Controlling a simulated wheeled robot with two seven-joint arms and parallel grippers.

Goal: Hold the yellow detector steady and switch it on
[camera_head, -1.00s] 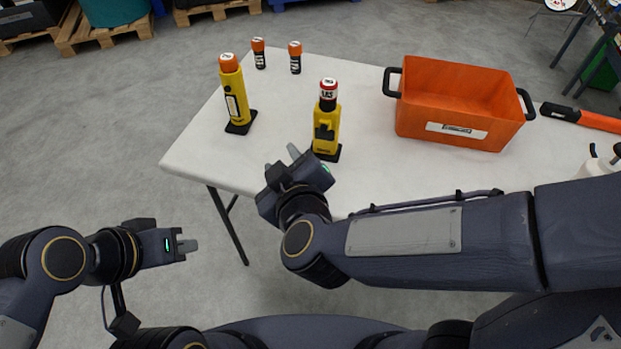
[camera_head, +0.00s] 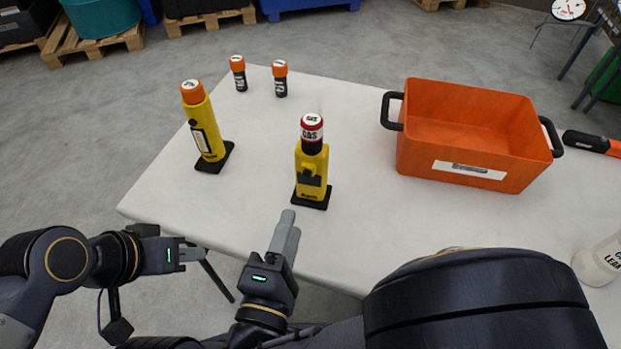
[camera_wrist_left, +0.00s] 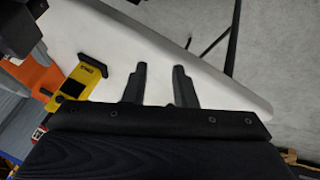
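A yellow detector (camera_head: 312,172) with a red-topped cap marked GAS stands upright on a black base near the table's front edge. It also shows in the left wrist view (camera_wrist_left: 77,82), at the left. Another yellow device (camera_head: 205,128) with an orange cap stands on its own base to its left. My right gripper (camera_head: 288,222) is in front of the GAS detector, apart from it, with its fingers pointing towards the table. Its fingers overlap in this view, so their gap is unclear. My left gripper (camera_head: 193,254) is off the table's front left, empty, with its fingers apart in the wrist view (camera_wrist_left: 160,85).
Two small black canisters with orange caps (camera_head: 238,73) (camera_head: 280,79) stand at the back left of the white table (camera_head: 250,130). An orange crate (camera_head: 470,175) stands to the right. A white bottle (camera_head: 600,260) is at the right edge. The table between detector and crate is clear.

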